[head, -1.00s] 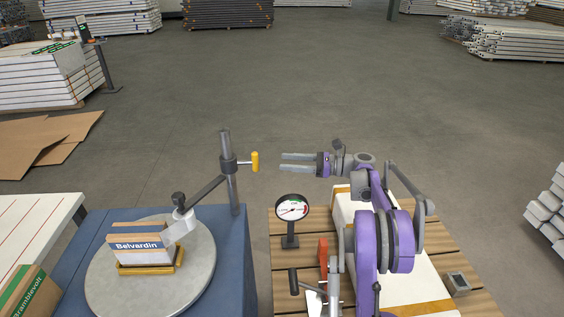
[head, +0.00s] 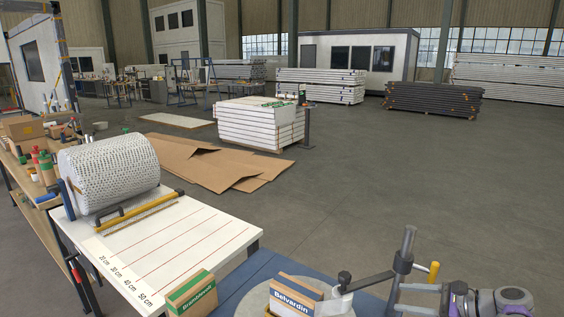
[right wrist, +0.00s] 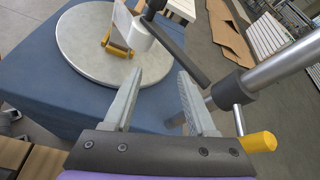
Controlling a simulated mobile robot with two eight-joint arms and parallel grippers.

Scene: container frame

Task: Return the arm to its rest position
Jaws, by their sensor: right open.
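My right gripper (right wrist: 160,100) is open and empty in the right wrist view. Its two grey fingers point toward the round grey turntable (right wrist: 75,62) on the blue bench (right wrist: 35,90). A dark clamp arm and a metal post (right wrist: 285,68) with a yellow-ended handle (right wrist: 258,142) stand just to the right of the fingers. In the head view the purple and grey right arm (head: 490,302) shows at the bottom right edge, with its gripper (head: 420,287) beside the post (head: 403,262). The Belvardin box (head: 292,300) stands on the turntable. My left gripper is not in view.
A white measuring table (head: 170,245) holds a bubble-wrap roll (head: 108,172) and a yellow-handled bar. A Bramblevolt box (head: 192,293) stands near its front corner. Cardboard sheets (head: 205,160) lie on the floor before a white panel stack (head: 258,127). Open floor spreads to the right.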

